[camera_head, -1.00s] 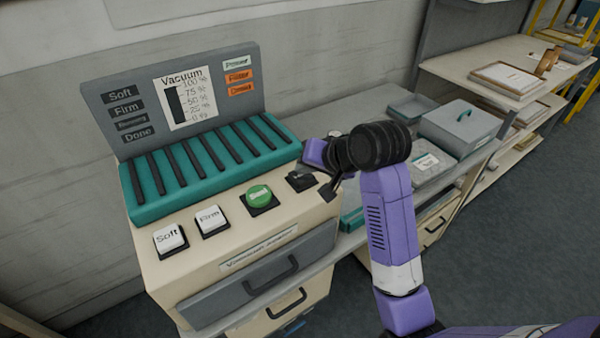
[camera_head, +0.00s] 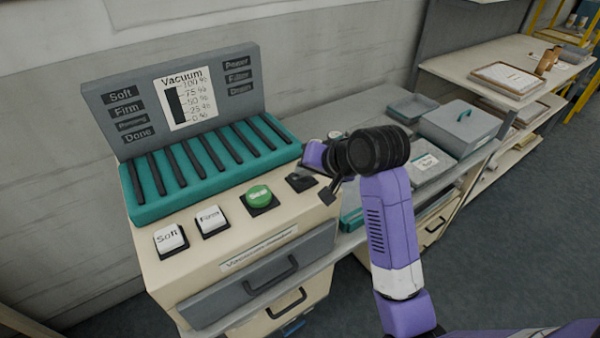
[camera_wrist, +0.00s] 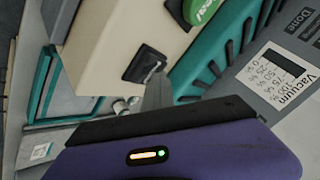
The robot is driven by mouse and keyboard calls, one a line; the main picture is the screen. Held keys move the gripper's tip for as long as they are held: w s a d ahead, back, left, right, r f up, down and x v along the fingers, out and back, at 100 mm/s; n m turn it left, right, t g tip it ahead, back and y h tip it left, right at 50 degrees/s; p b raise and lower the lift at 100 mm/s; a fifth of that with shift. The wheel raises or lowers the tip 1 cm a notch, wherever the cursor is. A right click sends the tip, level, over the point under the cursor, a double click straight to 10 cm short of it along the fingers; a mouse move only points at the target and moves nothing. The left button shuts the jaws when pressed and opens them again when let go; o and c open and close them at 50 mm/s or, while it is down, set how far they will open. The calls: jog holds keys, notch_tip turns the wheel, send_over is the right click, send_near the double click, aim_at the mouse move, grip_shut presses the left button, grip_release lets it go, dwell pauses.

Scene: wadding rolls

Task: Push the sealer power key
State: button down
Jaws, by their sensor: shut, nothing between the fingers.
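The vacuum sealer (camera_head: 270,228) is a cream box with a teal ribbed top and a grey display panel (camera_head: 240,100). The small black power key (camera_head: 300,182) sits at the right end of its control row, right of the green Seal button (camera_head: 258,196). My gripper (camera_head: 328,192) is shut and empty, with its tip close beside the key. In the wrist view, the fingertips (camera_wrist: 157,78) overlap the key's black plate (camera_wrist: 143,64). I cannot tell whether they touch it. The Power, Filter and Drain labels on the panel are all dark.
White Soft (camera_head: 170,238) and Firm (camera_head: 212,220) buttons stand left of Seal. A drawer front with a dark handle (camera_head: 270,275) is below. A grey lidded box (camera_head: 460,128) and trays lie on the bench to the right, behind my arm.

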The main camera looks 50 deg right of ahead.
aim_at(304, 178)
jog(key=shift+r+p, duration=0.1)
jog(key=shift+p, duration=0.6)
notch_tip(304, 178, up, 2)
jog(key=p, duration=0.2)
jog(key=shift+r+p, duration=0.25)
jog(key=shift+p, duration=0.1)
jog(key=shift+r, duration=1.85)
